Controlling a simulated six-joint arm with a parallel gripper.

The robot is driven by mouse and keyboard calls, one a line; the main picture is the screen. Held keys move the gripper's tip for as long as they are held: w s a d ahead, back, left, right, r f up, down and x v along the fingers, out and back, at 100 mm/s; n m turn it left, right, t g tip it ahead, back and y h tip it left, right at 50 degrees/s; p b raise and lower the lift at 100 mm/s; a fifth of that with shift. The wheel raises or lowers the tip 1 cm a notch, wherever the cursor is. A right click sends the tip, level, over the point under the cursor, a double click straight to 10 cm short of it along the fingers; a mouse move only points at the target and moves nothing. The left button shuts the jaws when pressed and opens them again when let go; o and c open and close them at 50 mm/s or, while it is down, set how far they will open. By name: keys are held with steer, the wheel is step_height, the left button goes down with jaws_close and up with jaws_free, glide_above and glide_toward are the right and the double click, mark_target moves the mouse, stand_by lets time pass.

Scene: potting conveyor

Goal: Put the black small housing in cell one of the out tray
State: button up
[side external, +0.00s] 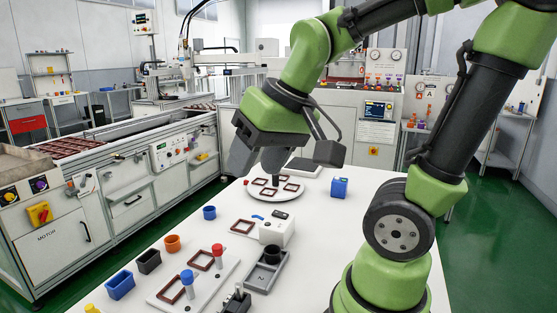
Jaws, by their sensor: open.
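A small black round housing (272,253) sits upright in the far cell of a grey tray (252,289) on the white table. The tray's near cell looks empty and bears a "2"; no number shows for the far cell. A black rectangular housing (148,261) stands apart at the left. My gripper (285,160) is open, high above the far part of the table, beyond and above the tray. A small dark upright part (275,181) shows just below it, over the round white plate; I cannot tell what it is.
The round white plate (254,193) carries brown frames. Blue (209,212) and orange (172,243) cups, a blue box (120,285) and a fixture board (221,272) with red and blue knobs stand left. A white block (277,230) adjoins the tray. Table right of the tray is clear.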

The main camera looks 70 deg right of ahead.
steer(key=s+a+r+n+t+y, duration=0.1)
steer(key=s+a, duration=0.2)
steer(key=s, duration=0.1)
steer(key=shift+s+a+r+t+y, duration=0.3)
steer(key=shift+s+a+r+t, duration=0.05)
steer(key=shift+a+r+t, duration=0.05)
stand_by(0.9)
